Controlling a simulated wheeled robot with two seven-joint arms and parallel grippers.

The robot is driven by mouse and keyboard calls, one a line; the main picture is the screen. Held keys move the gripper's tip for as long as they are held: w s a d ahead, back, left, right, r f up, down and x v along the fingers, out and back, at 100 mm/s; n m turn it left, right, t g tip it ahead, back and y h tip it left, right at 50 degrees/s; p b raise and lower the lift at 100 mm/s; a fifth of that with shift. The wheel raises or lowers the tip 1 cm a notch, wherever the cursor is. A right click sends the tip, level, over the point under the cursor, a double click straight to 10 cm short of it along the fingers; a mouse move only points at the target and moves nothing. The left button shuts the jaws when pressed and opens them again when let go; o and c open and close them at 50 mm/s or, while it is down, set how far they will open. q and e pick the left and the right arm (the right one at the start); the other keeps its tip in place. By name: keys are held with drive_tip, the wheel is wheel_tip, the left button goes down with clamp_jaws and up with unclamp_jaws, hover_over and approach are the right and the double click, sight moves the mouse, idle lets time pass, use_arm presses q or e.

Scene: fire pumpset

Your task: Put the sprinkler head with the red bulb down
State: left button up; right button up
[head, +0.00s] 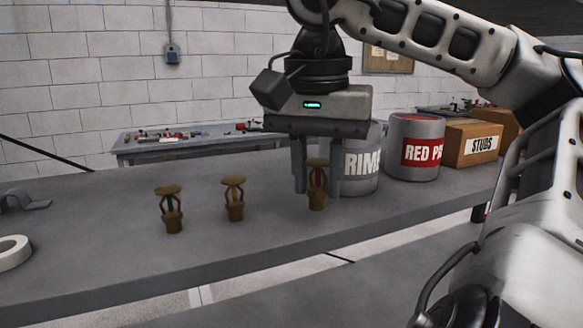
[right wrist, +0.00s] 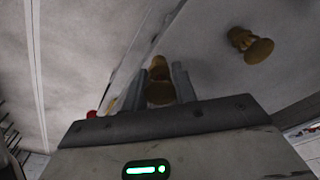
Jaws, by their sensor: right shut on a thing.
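My right gripper (head: 317,180) points down over the grey bench, its fingers shut on a brass sprinkler head (head: 317,199) with a reddish bulb in its frame. It hangs upright, disc up, with its base close to the bench top; I cannot tell whether it touches. In the right wrist view, the held sprinkler head (right wrist: 159,92) shows between the fingers. Two more brass sprinkler heads stand upright to the left, a middle one (head: 233,199) and a far-left one (head: 170,210); their bulb colours are hard to tell. My left gripper is not in view.
A grey can marked RIM (head: 362,165) stands just behind and right of the gripper. A RED PA can (head: 413,150) and a STUDS box (head: 472,145) are further right. White tape (head: 12,252) lies at left. The bench front (head: 250,255) is bare.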

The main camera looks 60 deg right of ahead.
drive_tip(key=w+d, duration=0.1)
drive_tip(key=w, duration=0.1)
drive_tip(key=w+d+p, duration=0.1)
drive_tip(key=w, duration=0.1)
drive_tip(key=w+d+p, duration=0.1)
drive_tip(key=w+d, duration=0.1)
drive_tip(key=shift+w+d+r, duration=0.1)
drive_tip(key=shift+w, duration=0.25)
drive_tip(key=shift+w+f, duration=0.1)
drive_tip(key=shift+f, duration=1.75)
drive_tip(key=shift+f, duration=0.1)
drive_tip(key=shift+f, duration=0.15)
drive_tip(key=o, duration=1)
